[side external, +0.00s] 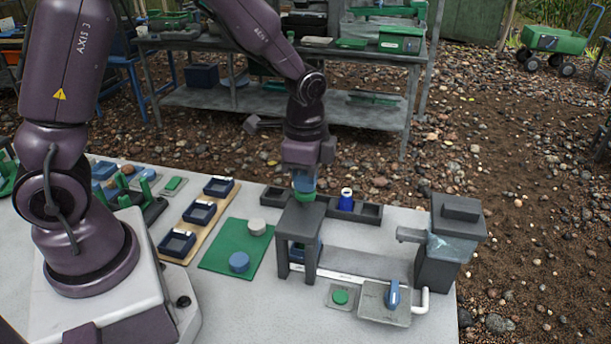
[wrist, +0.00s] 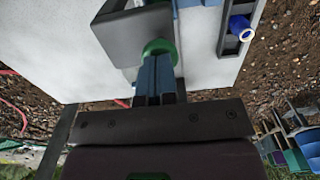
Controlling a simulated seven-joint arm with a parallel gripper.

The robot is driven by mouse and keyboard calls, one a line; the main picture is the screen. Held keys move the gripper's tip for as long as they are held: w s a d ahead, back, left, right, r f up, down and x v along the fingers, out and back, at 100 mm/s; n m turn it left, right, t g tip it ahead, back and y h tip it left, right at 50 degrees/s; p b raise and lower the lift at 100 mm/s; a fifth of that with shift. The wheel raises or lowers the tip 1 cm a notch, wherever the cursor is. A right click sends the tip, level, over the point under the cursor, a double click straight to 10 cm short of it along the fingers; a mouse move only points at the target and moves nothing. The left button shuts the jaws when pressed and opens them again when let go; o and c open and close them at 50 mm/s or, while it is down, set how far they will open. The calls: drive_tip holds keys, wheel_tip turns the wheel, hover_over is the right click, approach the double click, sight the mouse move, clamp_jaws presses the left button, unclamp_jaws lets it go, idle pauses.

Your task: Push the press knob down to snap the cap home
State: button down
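The dark grey press (side external: 300,221) stands on the pale table, and its green press knob (side external: 304,196) shows at its top. My gripper (side external: 304,185) points down right over the knob, with its blue fingertips at or just above it. In the wrist view the two blue fingers (wrist: 157,72) lie side by side, shut, with their tips against or very near the green knob (wrist: 159,46). I cannot tell whether they touch. A blue item (side external: 306,251) shows partly between the press legs. The cap is not clearly visible under the press top (wrist: 130,35).
A dark tray (side external: 371,214) with a blue bottle (side external: 346,199) stands just behind the press. A dispenser (side external: 448,245) and a blue-handled valve box (side external: 384,303) stand to the right. A green mat (side external: 220,262) with two round pieces lies to the left.

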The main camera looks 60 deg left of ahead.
drive_tip(key=shift+f, duration=0.7)
drive_tip(key=shift+r, duration=1.6)
drive_tip(key=shift+s+n, duration=0.1)
drive_tip(key=shift+n, duration=0.2)
drive_tip(key=s+r+n+t, duration=0.5)
drive_tip(key=s+r+n, duration=0.3)
drive_tip(key=s+r, duration=0.7)
drive_tip(key=shift+r+t, duration=0.3)
drive_tip(key=shift+r, duration=0.3)
